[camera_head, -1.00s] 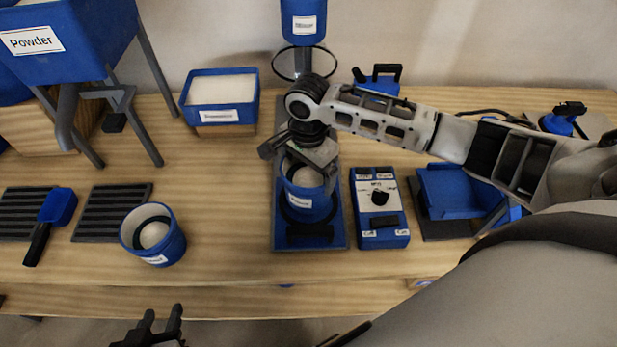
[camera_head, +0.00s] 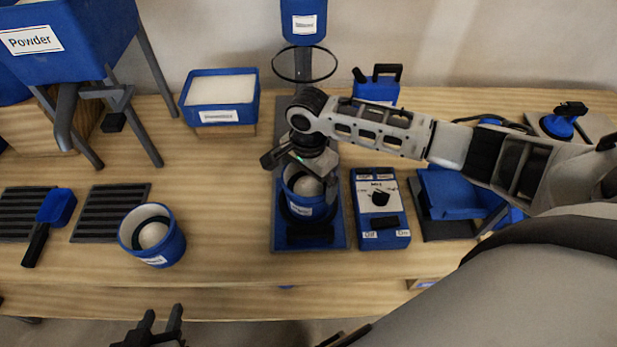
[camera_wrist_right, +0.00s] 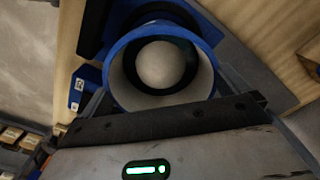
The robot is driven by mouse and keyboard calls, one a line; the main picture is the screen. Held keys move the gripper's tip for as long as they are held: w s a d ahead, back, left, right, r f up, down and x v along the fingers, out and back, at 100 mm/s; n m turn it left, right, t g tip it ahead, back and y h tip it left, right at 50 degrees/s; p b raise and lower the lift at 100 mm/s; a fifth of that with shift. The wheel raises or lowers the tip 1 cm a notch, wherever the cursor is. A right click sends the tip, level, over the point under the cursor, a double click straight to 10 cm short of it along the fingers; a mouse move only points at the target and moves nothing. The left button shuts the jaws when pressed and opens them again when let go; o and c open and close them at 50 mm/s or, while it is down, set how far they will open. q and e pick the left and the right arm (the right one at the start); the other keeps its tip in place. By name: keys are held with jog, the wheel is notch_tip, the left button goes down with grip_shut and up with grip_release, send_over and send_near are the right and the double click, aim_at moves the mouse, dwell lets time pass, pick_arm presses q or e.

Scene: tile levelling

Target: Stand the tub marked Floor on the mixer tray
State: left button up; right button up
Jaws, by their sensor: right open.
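A blue tub (camera_head: 302,207) with a white label and a pale ball inside stands on the blue mixer tray (camera_head: 279,236), under the hanging ring. Its label is too blurred to read. My right gripper (camera_head: 300,170) is open, with its fingers around the tub's upper part. In the right wrist view the same tub (camera_wrist_right: 117,75) appears upright just beyond the dark gripper edge. A second blue tub (camera_head: 172,245) with a pale ball stands on the table to the left, its label also unreadable. My left gripper (camera_head: 160,325) is open and empty below the table's front edge.
A blue control box (camera_head: 381,225) with a dial stands right of the mixer tray. A blue bin of white material (camera_head: 218,88) is at the back. A blue scoop (camera_head: 58,207) lies on a slatted mat at left. The table between the second tub and the tray is clear.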

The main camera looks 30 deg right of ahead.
notch_tip(320, 180, up, 12)
jog(key=p, duration=0.1)
jog(key=shift+a+f, duration=0.1)
jog(key=shift+f, duration=0.05)
dwell(0.5)
jog(key=s+a+f+n+t+y, duration=0.2)
jog(key=s+a+f+n, duration=0.4)
jog(key=s+a+n, duration=0.3)
jog(key=s+d+n+t+h, duration=0.2)
jog(key=s+d+n, duration=0.55)
jog(key=s, duration=0.35)
jog(key=w+a+f+t+y, duration=0.3)
jog(key=w+a+f+t, duration=0.2)
jog(key=w+t, duration=0.1)
jog(key=shift+f, duration=0.3)
